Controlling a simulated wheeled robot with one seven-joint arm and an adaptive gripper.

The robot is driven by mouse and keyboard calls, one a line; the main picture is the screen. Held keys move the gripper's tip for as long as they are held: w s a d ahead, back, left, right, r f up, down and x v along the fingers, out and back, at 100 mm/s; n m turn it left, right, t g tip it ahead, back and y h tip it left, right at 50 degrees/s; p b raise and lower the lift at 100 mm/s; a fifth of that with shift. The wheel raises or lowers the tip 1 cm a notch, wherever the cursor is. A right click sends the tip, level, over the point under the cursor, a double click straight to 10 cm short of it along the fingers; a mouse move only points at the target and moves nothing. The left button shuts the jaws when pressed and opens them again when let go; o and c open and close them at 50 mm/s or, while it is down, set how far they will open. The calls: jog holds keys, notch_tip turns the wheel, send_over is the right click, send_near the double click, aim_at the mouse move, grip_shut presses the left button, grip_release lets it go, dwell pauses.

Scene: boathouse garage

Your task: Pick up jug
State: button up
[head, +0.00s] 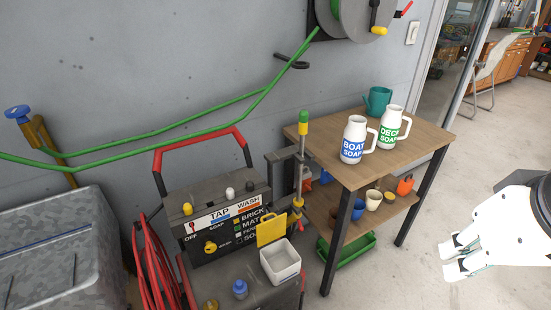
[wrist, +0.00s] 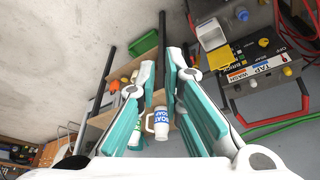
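Two white jugs stand upright side by side on the wooden table top. The boat soap jug (head: 354,140) has a blue label and its handle faces right. The deck soap jug (head: 390,128), with a green label, is just behind and to its right. A teal jug-like can (head: 377,101) stands at the back. My gripper (head: 453,256) is right of the table, apart from the jugs, its fingers spread and empty. In the wrist view, the boat soap jug (wrist: 162,122) shows between the finger arms, beyond them.
The wooden table (head: 415,145) has a lower shelf with cups and an orange container (head: 405,185). A green tray (head: 346,252) lies underneath. A black washer unit (head: 212,215) with a red handle stands left of the table. A grey wall is behind.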

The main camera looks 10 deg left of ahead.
jog(key=w+d+f+t+b, duration=0.1)
jog(key=w+f, duration=0.1)
jog(key=w, duration=0.4)
jog(key=w+d+f+n+h+b, duration=0.1)
jog(key=w+f, duration=0.1)
jog(key=w, duration=0.5)
jog(key=w+d+f+t+b, duration=0.1)
jog(key=w+f+b, duration=0.1)
jog(key=w, duration=0.5)
jog(key=shift+w+d+f+n+t+h, duration=0.1)
jog(key=shift+f+n+t+h, duration=0.1)
jog(key=shift+n+t+h, duration=0.15)
jog(key=t+y+b, duration=0.4)
jog(key=t+b, duration=0.5)
jog(key=t, duration=0.2)
send_near(375, 142)
jog(key=w, duration=0.3)
jog(key=w+b, duration=0.1)
jog(key=w, duration=0.3)
jog(key=w+a, duration=0.1)
jog(key=w, duration=0.2)
jog(key=shift+w+a+b, duration=0.1)
jog(key=shift+w+b, duration=0.2)
jog(key=shift+w, duration=0.05)
jog(key=shift+r, duration=0.1)
grip_shut()
